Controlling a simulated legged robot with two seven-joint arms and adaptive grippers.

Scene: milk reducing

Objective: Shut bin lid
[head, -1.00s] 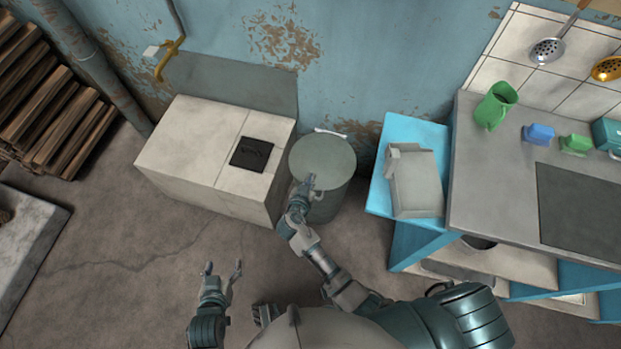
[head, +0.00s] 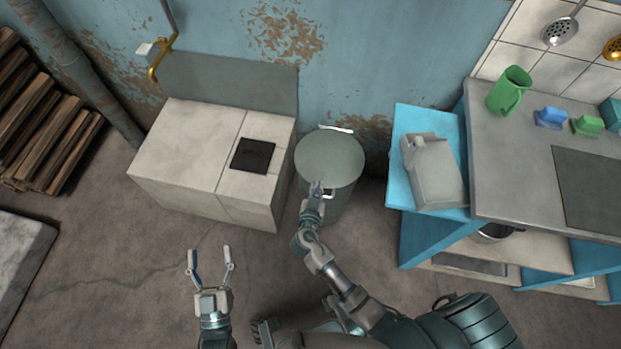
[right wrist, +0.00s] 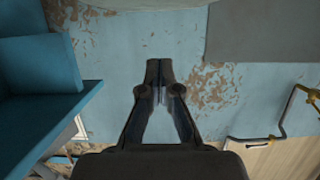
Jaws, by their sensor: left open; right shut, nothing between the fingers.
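The bin (head: 342,204) is a grey-green cylinder standing by the wall between the white cabinet and the blue shelf. Its round lid (head: 330,157) lies flat over the top and looks shut. My right gripper (head: 318,186) is shut and empty at the front edge of the lid, beside a small dark handle or latch; I cannot tell whether it touches. In the right wrist view the right gripper (right wrist: 159,68) has its fingertips together, with the wall behind and no bin in sight. My left gripper (head: 209,256) is open and empty above the floor, left of the bin.
A white cabinet (head: 185,150) with a black plate stands left of the bin. A blue shelf (head: 400,170) with a grey canister (head: 434,172) stands right of it. A worktop (head: 510,190) with a green jug (head: 509,90) is further right. The floor in front is clear.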

